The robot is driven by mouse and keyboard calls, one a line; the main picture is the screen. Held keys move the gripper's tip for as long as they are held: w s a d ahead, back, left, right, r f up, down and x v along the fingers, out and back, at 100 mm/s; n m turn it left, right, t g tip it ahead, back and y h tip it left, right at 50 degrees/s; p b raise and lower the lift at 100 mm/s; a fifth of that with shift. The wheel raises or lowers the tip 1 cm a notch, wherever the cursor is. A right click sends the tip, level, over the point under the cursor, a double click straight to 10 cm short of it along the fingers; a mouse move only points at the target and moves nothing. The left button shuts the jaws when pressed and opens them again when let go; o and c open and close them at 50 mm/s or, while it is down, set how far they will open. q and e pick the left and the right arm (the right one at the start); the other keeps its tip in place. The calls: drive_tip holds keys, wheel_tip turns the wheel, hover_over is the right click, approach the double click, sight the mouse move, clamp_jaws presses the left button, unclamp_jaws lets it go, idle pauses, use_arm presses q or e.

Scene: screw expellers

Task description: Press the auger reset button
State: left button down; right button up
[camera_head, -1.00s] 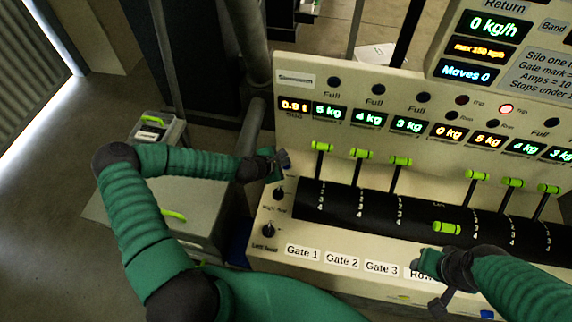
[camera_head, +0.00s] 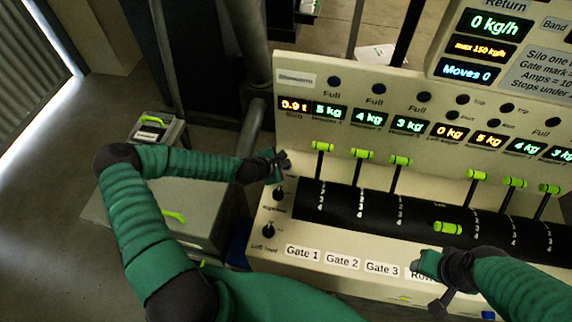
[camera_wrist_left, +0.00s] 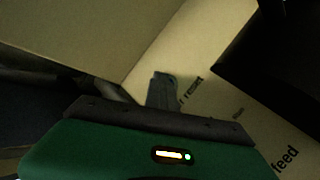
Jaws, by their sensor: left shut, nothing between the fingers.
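My left gripper (camera_head: 283,161) is shut and empty at the upper left corner of the cream control panel (camera_head: 262,215). In the left wrist view its dark fingertips (camera_wrist_left: 161,90) are at the panel face, right beside a partly covered label (camera_wrist_left: 190,92) ending in "r reset". The auger reset button itself is not visible; the gripper covers that spot. I cannot tell whether the fingertips touch it. Two Trip lamps, a left one (camera_head: 463,99) and a right one (camera_head: 507,108), are both dark. My right gripper (camera_head: 438,303) is over the panel's front edge; its fingers are unclear.
Two black knobs, an upper one (camera_head: 278,194) and a lower one (camera_head: 268,230), are below my left gripper. Several green-topped levers (camera_head: 362,155) stand up from a black curved cover (camera_head: 375,215). A grey box (camera_head: 185,215) is left of the panel.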

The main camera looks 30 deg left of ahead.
use_arm(q)
drive_tip(key=shift+a+r+p, duration=0.1)
drive_tip(key=shift+r+p, duration=0.55)
drive_tip(key=shift+r, duration=0.15)
wheel_tip(320, 180, up, 5)
drive_tip(key=p, duration=0.4)
drive_tip(key=shift+r, duration=0.1)
idle(0.4)
